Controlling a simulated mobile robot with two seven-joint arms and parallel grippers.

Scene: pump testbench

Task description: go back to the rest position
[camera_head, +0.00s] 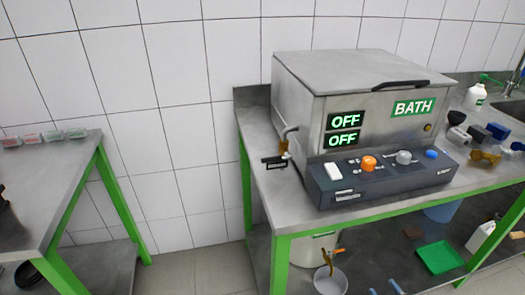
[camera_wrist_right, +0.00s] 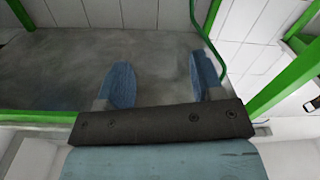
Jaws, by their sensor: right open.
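My right gripper (camera_head: 385,288) shows only as two blue fingertips at the bottom edge of the head view, low in front of the bench. In the right wrist view my right gripper (camera_wrist_right: 164,78) is open, its two blue fingers wide apart with nothing between them. Behind the fingers is a bare grey surface (camera_wrist_right: 60,65) with green frame bars. My left gripper is not in the head view. The bath machine (camera_head: 360,120) stands on the bench with its lid closed, and two displays read OFF.
The green-framed bench (camera_head: 380,212) carries the bath and several small fittings at right. Its lower shelf holds a green dustpan (camera_head: 440,257), a white bucket (camera_head: 330,280) and a bottle (camera_head: 482,237). Another table (camera_head: 50,180) stands at left, with open floor (camera_head: 210,262) between.

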